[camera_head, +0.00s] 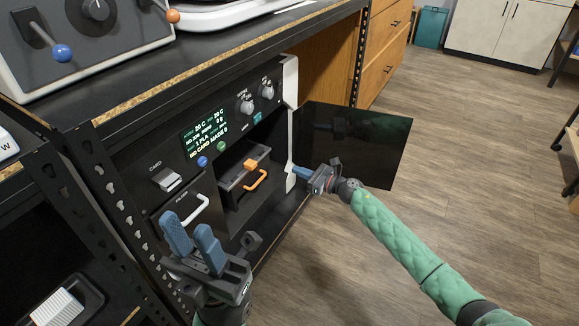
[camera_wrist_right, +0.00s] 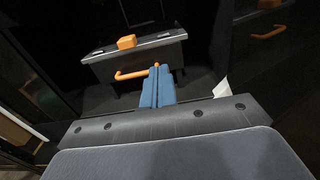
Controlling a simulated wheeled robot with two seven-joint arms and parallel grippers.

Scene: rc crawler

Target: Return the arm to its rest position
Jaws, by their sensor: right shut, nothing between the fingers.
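My right gripper (camera_head: 302,172) is at the end of the green arm, beside the white edge of the machine's opening and in front of the dark open door panel. Its blue fingers (camera_wrist_right: 157,88) are together and empty in the right wrist view. There they overlap the orange handle in the picture, but the head view shows them apart from it. My left gripper (camera_head: 194,240) is at the lower left, in front of the machine; its two blue fingers point up with a gap between them and nothing held.
The machine has a lit screen (camera_head: 204,132), knobs and a white drawer handle (camera_head: 188,211). Inside its opening is a grey unit with an orange handle (camera_head: 256,180). The dark door panel (camera_head: 362,140) stands open. The wooden floor (camera_head: 480,150) is clear to the right.

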